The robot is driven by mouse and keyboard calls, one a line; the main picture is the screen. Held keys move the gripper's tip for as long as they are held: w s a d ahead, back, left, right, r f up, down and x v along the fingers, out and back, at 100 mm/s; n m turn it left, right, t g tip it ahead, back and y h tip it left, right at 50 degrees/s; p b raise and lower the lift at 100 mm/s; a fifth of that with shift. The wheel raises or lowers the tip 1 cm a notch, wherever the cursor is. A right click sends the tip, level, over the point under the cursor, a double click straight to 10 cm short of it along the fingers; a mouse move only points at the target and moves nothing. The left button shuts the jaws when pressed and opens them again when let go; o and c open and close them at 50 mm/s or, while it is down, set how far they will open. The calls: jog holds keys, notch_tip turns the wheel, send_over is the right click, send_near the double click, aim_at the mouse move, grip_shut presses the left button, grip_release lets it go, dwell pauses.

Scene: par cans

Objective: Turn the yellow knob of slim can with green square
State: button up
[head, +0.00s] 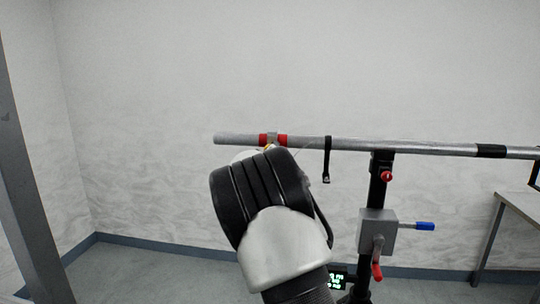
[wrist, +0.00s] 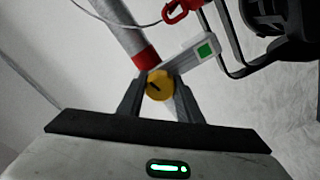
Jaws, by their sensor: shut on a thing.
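The yellow knob (wrist: 159,86) has a dark slot mark on its face and sits on a grey clamp (wrist: 184,54) that bears a green square (wrist: 203,51). My gripper (wrist: 158,80) is shut on the knob, with one dark finger on each side of it. Part of a dark can (wrist: 282,14) with a black yoke shows at the upper right of the wrist view. In the head view, the clamp (head: 272,137) shows on the pipe between red bands. My arm hides most of the can and the gripper there.
A long grey pipe (head: 350,144) runs across on a black stand (head: 377,190) with a grey box (head: 377,232), blue and red handles. A black strap (head: 326,160) hangs from the pipe. A red hook with a thin cable (wrist: 178,10) is close to the clamp. A table (head: 520,208) stands right.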

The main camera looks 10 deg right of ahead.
jog(key=m+b, duration=0.1)
jog(key=m, duration=0.2)
jog(key=shift+m, duration=0.4)
jog(key=m+b, duration=0.1)
jog(key=m, duration=0.2)
jog(key=shift+f+m+b, duration=0.1)
jog(key=shift+m+b, duration=0.2)
jog(key=m+b, duration=0.2)
jog(key=m, duration=0.4)
jog(key=shift+m, duration=0.3)
jog(key=m+b, duration=0.2)
jog(key=m, duration=0.1)
jog(key=shift+m+h, duration=0.3)
jog(key=m+b, duration=0.1)
jog(key=m, duration=0.2)
jog(key=shift+m, duration=0.3)
jog(key=m+b, duration=0.3)
jog(key=m, duration=0.3)
jog(key=shift+m, duration=0.3)
jog(key=m+b, duration=0.4)
jog(key=m, duration=0.3)
jog(key=m+b, duration=0.3)
jog(key=m, duration=0.3)
jog(key=m+b, duration=0.4)
jog(key=m, duration=0.3)
jog(key=m+b, duration=0.1)
jog(key=m, duration=0.5)
jog(key=shift+y, duration=0.4)
